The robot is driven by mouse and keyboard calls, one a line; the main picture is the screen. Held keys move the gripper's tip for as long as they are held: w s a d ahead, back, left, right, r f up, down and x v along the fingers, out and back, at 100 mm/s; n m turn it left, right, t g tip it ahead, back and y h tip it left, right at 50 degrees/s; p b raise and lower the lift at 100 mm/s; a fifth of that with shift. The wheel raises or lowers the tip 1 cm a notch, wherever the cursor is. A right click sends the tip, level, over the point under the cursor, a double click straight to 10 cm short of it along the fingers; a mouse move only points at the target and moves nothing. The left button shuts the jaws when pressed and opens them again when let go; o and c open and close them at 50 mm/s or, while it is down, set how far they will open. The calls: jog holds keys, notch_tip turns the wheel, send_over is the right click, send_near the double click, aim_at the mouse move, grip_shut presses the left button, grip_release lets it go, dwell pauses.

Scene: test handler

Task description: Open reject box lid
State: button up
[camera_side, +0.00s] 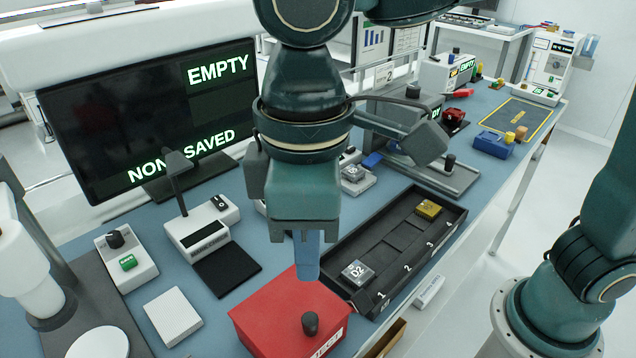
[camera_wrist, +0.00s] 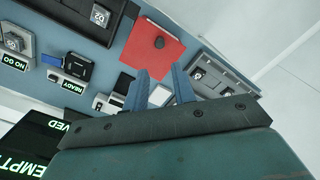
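The red reject box (camera_side: 270,318) stands at the front of the bench. Its red lid looks closed and flat, with a black knob (camera_side: 310,323) upright on it. In the wrist view the red lid (camera_wrist: 145,62) and its knob (camera_wrist: 159,42) lie beyond the fingertips. My gripper (camera_side: 306,278) points down, above the box and behind the knob in the side view. In the wrist view my gripper (camera_wrist: 162,78) has its two blue fingers apart with nothing between them. In the side view the fingers overlap, so the gap is hidden.
A black tray (camera_side: 400,235) with numbered slots is right of the box, holding a grey D2 part (camera_side: 357,272) and a gold part (camera_side: 429,209). Left are a white block (camera_side: 173,316), a device with a black pad (camera_side: 226,271) and a monitor (camera_side: 150,120) reading EMPTY.

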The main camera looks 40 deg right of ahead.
jog(key=w+d+r+m+t+y, duration=0.1)
jog(key=d+m, duration=0.1)
jog(key=d, duration=0.5)
jog(key=w+d+r+m+t, duration=0.1)
jog(key=d, duration=0.6)
jog(key=s+d+f+m+t, duration=0.1)
jog(key=s+d+m, duration=0.1)
jog(key=d, duration=0.5)
jog(key=s+d+f+m+t, duration=0.1)
jog(key=s+d+m+t, duration=0.1)
jog(key=d, duration=0.5)
jog(key=shift+s+f+m+h, duration=0.3)
jog(key=shift+s+m, duration=0.2)
jog(key=shift+s, duration=0.45)
jog(key=shift+d, duration=0.1)
